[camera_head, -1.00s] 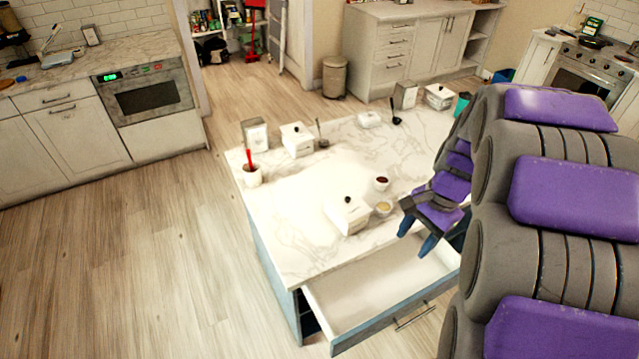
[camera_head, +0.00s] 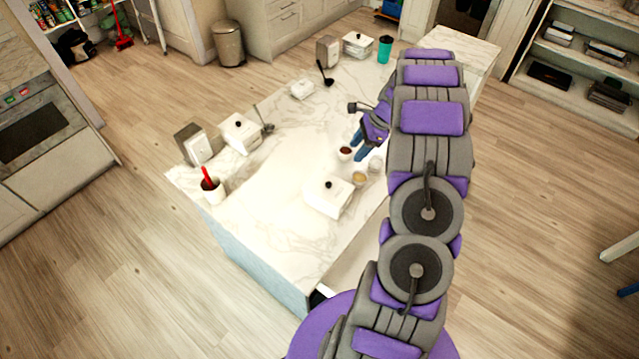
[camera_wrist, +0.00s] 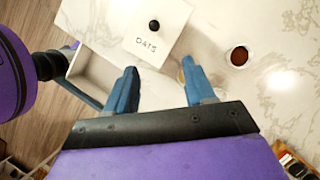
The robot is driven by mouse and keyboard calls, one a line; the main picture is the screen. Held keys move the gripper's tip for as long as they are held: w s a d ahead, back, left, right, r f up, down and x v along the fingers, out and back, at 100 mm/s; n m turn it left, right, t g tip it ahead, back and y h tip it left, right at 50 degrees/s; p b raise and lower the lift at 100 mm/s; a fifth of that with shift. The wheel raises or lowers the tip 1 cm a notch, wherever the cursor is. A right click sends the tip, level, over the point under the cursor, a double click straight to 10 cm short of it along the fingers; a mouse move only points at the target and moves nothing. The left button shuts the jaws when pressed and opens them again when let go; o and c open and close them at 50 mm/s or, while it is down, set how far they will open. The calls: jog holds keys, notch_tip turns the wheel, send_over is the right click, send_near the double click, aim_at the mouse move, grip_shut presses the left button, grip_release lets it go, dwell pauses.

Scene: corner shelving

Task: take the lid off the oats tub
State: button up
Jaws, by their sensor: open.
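The oats tub (camera_head: 326,202) is a white square tub on the marble island counter. Its white lid, with a round black knob (camera_head: 328,184), is on it. In the wrist view, the tub (camera_wrist: 168,47) is at the top with "OATS" printed on it and the knob (camera_wrist: 154,25) above the word. My gripper (camera_head: 358,150) is over the counter, up and right of the tub in the head view. Its two blue fingers (camera_wrist: 160,70) are apart and empty in the wrist view, pointing toward the tub without gripping it.
Small bowls with dark (camera_head: 345,153) and pale (camera_head: 360,178) contents stand beside the tub. Another white lidded tub (camera_head: 240,132), a red-handled utensil cup (camera_head: 214,190) and a ladle (camera_head: 325,74) are farther off. An open drawer (camera_wrist: 92,78) shows beside the tub. The counter's middle is clear.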

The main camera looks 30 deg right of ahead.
notch_tip(320, 180, down, 3)
send_over(328, 184)
jog(key=s+d, duration=0.1)
notch_tip(328, 184, down, 6)
jog(key=shift+d+r+b, duration=0.1)
jog(key=shift+d+b, duration=0.05)
jog(key=shift+b, duration=0.2)
jog(key=d+f, duration=0.2)
jog(key=f, duration=0.1)
jog(key=shift+w+d+f, duration=0.1)
jog(key=shift+d+f, duration=0.05)
jog(key=shift+f, duration=0.05)
jog(key=a, duration=0.1)
jog(key=a+f, duration=0.2)
jog(key=shift+w+a+f, duration=0.1)
jog(key=shift+w+a, duration=0.25)
jog(key=shift+w, duration=0.05)
jog(key=shift+a, duration=0.2)
jog(key=shift+d+f, duration=0.15)
jog(key=shift+d, duration=0.95)
jog(key=c, duration=0.4)
jog(key=shift+s+d, duration=0.1)
jog(key=shift+d, duration=0.05)
jog(key=shift+c, duration=0.8)
jog(key=shift+a, duration=0.35)
jog(key=c, duration=0.3)
jog(key=shift+a, duration=0.45)
grip_shut()
